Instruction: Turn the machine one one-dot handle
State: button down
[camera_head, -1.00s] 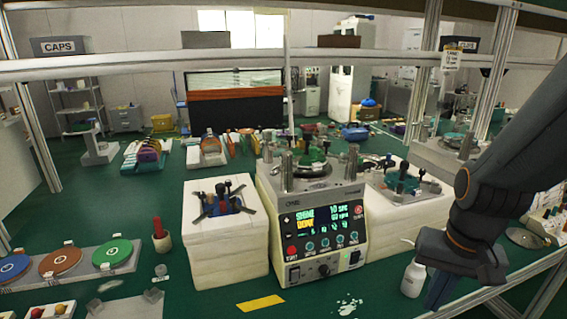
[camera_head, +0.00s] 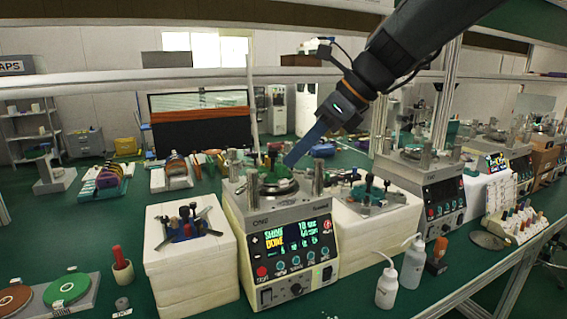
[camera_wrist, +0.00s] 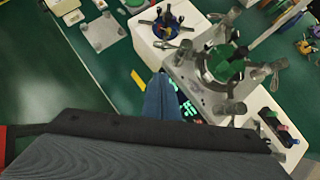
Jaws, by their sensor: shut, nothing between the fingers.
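Machine one (camera_head: 283,254) stands in the middle of the bench, with a lit green and yellow display and a row of round knobs on its front. On its top is a round plate with a green fixture (camera_head: 272,177) among several metal posts; it also shows in the wrist view (camera_wrist: 225,64). I cannot make out dots on any handle. My gripper (camera_head: 291,160), with blue fingers, is shut and empty. It points down-left beside the green fixture in the head view; I cannot tell if it touches. In the wrist view the fingers (camera_wrist: 163,97) appear left of the fixture.
A white block (camera_head: 190,262) with a dark-handled fixture stands left of the machine, another (camera_head: 376,221) right of it. Two white bottles (camera_head: 387,288) stand front right. A second machine (camera_head: 440,195) is farther right. A metal rail crosses behind.

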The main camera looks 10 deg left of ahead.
aim_at(249, 183)
jog(key=a+r+p+x, duration=0.1)
jog(key=p+x, duration=0.1)
jog(key=x, duration=0.9)
jog(key=shift+w+a, duration=0.25)
jog(key=shift+a, duration=0.3)
jog(key=shift+m+p, duration=0.3)
jog(key=shift+p, duration=0.15)
